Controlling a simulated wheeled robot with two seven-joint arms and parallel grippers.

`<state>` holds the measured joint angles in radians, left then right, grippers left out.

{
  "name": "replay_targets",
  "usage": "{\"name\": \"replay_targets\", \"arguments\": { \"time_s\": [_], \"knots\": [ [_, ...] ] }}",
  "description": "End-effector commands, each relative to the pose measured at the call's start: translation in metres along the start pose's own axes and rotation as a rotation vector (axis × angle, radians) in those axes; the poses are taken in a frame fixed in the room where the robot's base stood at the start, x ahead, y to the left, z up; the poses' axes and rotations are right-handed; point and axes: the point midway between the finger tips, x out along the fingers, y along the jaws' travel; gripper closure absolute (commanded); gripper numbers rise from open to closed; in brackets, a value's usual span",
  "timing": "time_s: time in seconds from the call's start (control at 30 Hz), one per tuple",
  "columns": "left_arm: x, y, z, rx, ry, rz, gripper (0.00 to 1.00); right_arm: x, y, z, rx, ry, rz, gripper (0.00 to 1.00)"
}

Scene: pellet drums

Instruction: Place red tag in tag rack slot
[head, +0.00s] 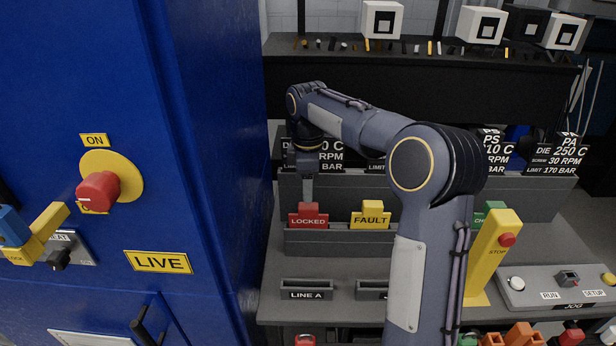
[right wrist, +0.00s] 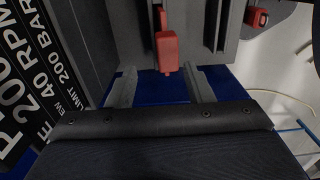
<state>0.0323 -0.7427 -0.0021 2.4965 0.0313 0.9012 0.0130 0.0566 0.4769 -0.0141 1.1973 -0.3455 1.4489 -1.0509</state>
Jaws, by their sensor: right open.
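The red tag (head: 308,217), lettered LOCKED, stands upright at the left end of the grey tag rack (head: 340,243), its lower part hidden by the rack's front wall. In the right wrist view the red tag (right wrist: 166,52) is ahead of the fingertips, roughly midway between them, with clear space on both sides. My right gripper (head: 307,188) points down just above the tag; its fingers (right wrist: 160,80) are open and empty. A yellow FAULT tag (head: 371,216) stands to the right in the same rack. My left gripper is not in view.
A blue cabinet (head: 215,120) with a red ON knob (head: 98,192) stands close on the left. A LINE A tray (head: 306,290) lies before the rack. A green tag (head: 488,211) and yellow STOP post (head: 492,255) are right of my forearm, which hides the rack's middle.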

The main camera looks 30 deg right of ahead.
Motion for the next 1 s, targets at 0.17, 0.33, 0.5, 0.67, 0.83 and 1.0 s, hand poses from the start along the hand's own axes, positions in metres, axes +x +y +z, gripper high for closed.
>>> {"name": "replay_targets", "arguments": {
  "time_s": [0.17, 0.33, 0.5, 0.67, 0.83, 1.0],
  "knots": [
    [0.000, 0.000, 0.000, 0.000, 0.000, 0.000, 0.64, -0.021, 0.000, -0.001, 0.000, 0.001, 0.001, 0.53],
    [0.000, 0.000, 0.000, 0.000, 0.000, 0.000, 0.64, -0.026, -0.001, 0.000, 0.001, 0.001, 0.000, 0.53],
    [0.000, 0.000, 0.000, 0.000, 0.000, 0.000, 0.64, -0.039, -0.024, 0.010, 0.086, 0.051, 0.019, 0.53],
    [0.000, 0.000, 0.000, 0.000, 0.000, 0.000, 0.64, -0.054, -0.094, 0.032, 0.329, 0.194, 0.045, 0.53],
    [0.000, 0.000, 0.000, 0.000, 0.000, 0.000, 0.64, -0.042, -0.188, 0.049, 0.651, 0.378, 0.026, 0.53],
    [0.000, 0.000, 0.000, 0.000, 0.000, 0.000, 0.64, -0.009, -0.263, 0.055, 0.933, 0.530, -0.032, 0.53]
  ]
}}
